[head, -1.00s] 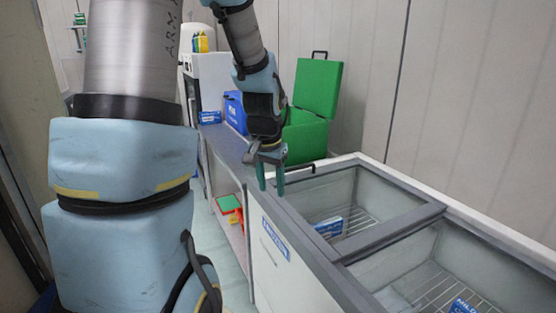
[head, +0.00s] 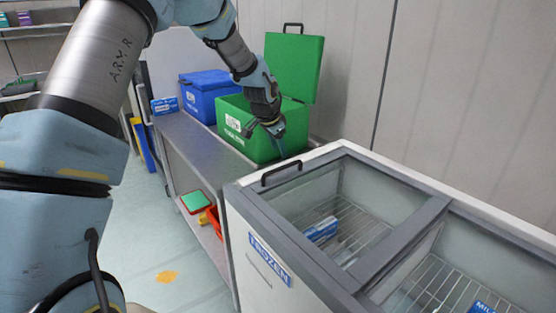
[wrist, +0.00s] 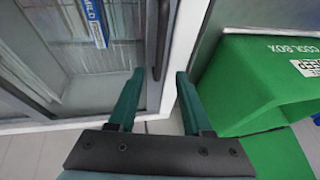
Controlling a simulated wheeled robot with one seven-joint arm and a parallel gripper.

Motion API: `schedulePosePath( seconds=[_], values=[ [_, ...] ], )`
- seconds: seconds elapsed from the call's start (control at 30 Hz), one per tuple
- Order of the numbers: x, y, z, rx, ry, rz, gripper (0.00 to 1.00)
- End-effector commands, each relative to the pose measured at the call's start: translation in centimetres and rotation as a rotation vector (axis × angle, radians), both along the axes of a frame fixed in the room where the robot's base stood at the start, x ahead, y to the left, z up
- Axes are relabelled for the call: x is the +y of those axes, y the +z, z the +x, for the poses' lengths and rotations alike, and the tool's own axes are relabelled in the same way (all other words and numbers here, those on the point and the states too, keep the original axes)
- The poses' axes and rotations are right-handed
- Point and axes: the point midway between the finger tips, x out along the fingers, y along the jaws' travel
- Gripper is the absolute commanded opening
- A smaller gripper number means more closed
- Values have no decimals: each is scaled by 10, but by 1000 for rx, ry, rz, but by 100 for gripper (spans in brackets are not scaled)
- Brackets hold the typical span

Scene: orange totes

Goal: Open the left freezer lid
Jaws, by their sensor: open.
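The freezer (head: 256,220) is a white chest with a grey frame and stands at the right. Its left lid (head: 335,200) looks like a clear panel over a wire rack and lies flat; it appears shut. A black bar handle (head: 281,172) sits at the lid's left end, and it also shows in the wrist view (wrist: 163,40). My gripper (head: 282,150) is open and empty, just behind the handle in the head view. In the wrist view its two green fingers (wrist: 159,88) point toward the handle, which lines up with the gap between them. I see no contact.
An open green cool box (head: 255,140) stands close behind my gripper, and its side is near the right finger in the wrist view. A blue box (head: 205,92) shares the grey counter (head: 190,135).

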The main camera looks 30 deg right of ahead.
Motion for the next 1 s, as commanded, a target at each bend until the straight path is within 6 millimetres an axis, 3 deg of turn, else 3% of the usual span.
schedulePosePath(
  seconds=[0.2, 0.43, 0.87, 1.0],
  values=[
    [-13, -35, 10, 3, 1, 2, 50],
    [-23, -61, 17, 2, 1, 2, 50],
    [-25, -69, 19, 1, 2, 0, 50],
    [-25, -69, 19, 1, 2, 0, 34]
  ],
)
